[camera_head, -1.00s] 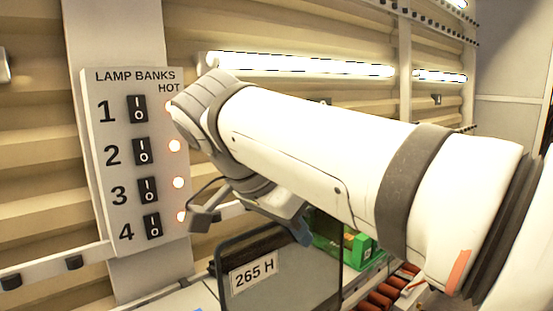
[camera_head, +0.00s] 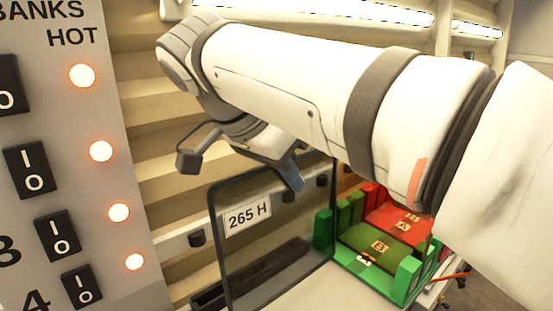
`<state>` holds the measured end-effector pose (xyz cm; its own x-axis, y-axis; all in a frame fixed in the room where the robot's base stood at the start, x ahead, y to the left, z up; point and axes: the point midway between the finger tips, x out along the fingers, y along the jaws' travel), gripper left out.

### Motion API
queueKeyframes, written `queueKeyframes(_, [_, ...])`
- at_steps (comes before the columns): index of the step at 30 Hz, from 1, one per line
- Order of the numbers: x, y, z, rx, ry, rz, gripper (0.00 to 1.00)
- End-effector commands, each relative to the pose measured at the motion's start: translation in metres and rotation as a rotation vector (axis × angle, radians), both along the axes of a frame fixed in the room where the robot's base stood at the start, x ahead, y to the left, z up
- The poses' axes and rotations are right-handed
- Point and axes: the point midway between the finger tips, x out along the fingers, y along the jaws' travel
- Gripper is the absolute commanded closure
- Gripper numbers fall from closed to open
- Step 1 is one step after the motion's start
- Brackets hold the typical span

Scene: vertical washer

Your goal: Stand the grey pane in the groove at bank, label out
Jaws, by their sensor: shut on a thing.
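The grey pane (camera_head: 300,222) is a see-through sheet with a dark frame. It stands nearly upright at the lower middle of the head view. Its white label, reading 265 H (camera_head: 248,215), faces my camera near the pane's upper left. My gripper (camera_head: 288,178) is shut on the pane's top edge, right of the label. My arm hides part of the grip. A dark strip (camera_head: 208,298) shows low down behind the pane; I cannot tell whether it is the groove. The pane's lower edge runs out of the picture.
A lamp-bank panel (camera_head: 108,232) with black switches and several lit lamps stands close on the left. Green holders (camera_head: 405,280) and a red one (camera_head: 372,192), marked B and A, stand to the right. A rail with black clips (camera_head: 197,239) crosses the corrugated wall.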

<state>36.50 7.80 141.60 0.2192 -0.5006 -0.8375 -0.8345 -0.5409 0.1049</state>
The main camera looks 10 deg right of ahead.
Motion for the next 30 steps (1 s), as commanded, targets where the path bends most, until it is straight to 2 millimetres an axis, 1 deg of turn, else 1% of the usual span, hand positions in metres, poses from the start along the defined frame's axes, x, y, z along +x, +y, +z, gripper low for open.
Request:
queueKeyframes(5, [0.001, -0.001, 0.001, -0.001, -0.001, -0.003, 1.00])
queueKeyframes(11, [0.009, 0.006, -0.003, -0.001, 0.000, 0.003, 1.00])
queueKeyframes(30, [0.051, 0.039, -0.024, -0.002, 0.000, 0.014, 1.00])
